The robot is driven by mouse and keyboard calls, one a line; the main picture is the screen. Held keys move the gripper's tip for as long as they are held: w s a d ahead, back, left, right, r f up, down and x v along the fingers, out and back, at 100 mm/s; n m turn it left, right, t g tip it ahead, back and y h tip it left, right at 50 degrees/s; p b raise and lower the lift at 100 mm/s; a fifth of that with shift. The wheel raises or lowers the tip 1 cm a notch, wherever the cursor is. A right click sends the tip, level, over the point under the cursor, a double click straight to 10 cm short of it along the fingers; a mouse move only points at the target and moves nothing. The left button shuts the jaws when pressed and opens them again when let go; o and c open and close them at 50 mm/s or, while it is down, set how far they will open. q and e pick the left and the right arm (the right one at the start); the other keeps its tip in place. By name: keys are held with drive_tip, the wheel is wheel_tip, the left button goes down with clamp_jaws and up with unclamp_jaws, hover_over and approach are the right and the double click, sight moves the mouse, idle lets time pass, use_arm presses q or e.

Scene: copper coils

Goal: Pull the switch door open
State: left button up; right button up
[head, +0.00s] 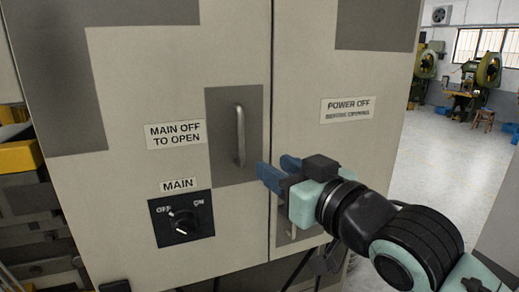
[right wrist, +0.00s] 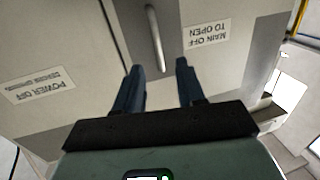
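The switch cabinet's left door (head: 120,90) looks closed against the right door (head: 310,70). A vertical metal handle (head: 240,136) sits on a dark grey patch near the left door's right edge. My right gripper (head: 268,170) is to the right of and below the handle, apart from it. In the right wrist view its two blue fingers (right wrist: 158,80) are spread with nothing between them, and the handle (right wrist: 155,38) lies beyond the fingertips. A MAIN rotary switch (head: 181,219) is on the left door below the handle. My left gripper is not in view.
Labels read MAIN OFF TO OPEN (head: 175,134) and POWER OFF (head: 348,109). A second handle, partly hidden, is behind my right gripper. Shelves with a yellow bin (head: 20,156) stand at the left. Open floor (head: 440,165) and green machines (head: 487,72) lie at the right.

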sight(243, 136)
drive_tip(key=p+x, duration=0.2)
drive_tip(key=x, duration=0.1)
drive_tip(key=r+p+x, duration=0.1)
drive_tip(key=p+x, duration=0.2)
drive_tip(key=x, duration=0.1)
drive_tip(key=r+p+x, duration=0.1)
drive_tip(key=p+x, duration=0.1)
drive_tip(key=x, duration=0.2)
drive_tip(key=shift+w+d, duration=0.25)
drive_tip(key=shift+d, duration=0.05)
drive_tip(key=shift+w+a+p, duration=0.3)
drive_tip(key=shift+w+p, duration=0.15)
drive_tip(key=shift+p, duration=0.15)
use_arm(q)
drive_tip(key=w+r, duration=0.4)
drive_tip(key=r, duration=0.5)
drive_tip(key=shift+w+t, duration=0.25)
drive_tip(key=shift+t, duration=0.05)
use_arm(e)
drive_tip(key=shift+f, duration=0.1)
clamp_jaws()
